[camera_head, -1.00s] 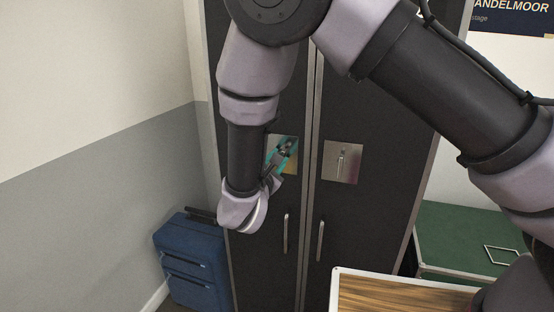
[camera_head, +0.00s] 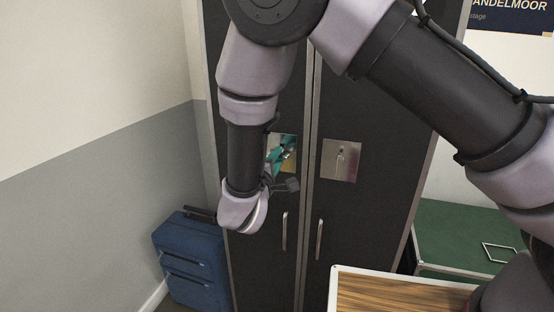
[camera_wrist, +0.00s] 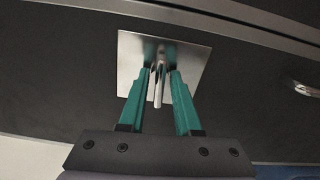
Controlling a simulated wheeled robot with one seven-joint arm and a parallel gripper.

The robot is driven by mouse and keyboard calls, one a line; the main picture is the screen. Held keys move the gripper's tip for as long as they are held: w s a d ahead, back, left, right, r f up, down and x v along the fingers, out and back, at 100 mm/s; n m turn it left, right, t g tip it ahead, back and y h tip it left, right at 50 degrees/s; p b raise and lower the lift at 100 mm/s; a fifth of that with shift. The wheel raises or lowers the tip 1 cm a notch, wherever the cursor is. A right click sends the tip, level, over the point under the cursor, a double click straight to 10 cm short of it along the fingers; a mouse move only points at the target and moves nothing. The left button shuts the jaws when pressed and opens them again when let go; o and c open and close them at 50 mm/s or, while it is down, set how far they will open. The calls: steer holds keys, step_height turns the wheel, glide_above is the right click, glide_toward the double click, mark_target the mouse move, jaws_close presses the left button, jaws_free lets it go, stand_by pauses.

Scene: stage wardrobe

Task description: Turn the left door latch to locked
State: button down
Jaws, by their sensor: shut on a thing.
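The left door latch is a small metal lever on a square silver plate (camera_head: 290,141) on the dark left wardrobe door (camera_head: 264,258). In the wrist view the lever (camera_wrist: 158,90) stands out from its plate (camera_wrist: 130,62), between the two teal fingers. My gripper (camera_wrist: 160,75) is shut on the lever near its base. In the head view my gripper (camera_head: 283,156) is at the left plate, and my arm and fingers hide part of the plate and most of the lever.
The right door has a similar plate with a latch (camera_head: 340,160). Vertical handles (camera_head: 285,231) (camera_head: 319,239) sit below. A blue suitcase (camera_head: 190,262) stands at the left, a green case (camera_head: 465,238) at the right, and a wood-topped surface (camera_head: 385,294) in front.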

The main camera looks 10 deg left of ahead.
steer(key=shift+f+m, duration=0.1)
steer(key=shift+m, duration=0.5)
steer(key=c, duration=0.9)
jaws_free()
steer(key=shift+s, duration=0.1)
steer(key=s, duration=1)
steer(key=shift+s+a, duration=0.3)
steer(key=shift+a, duration=0.1)
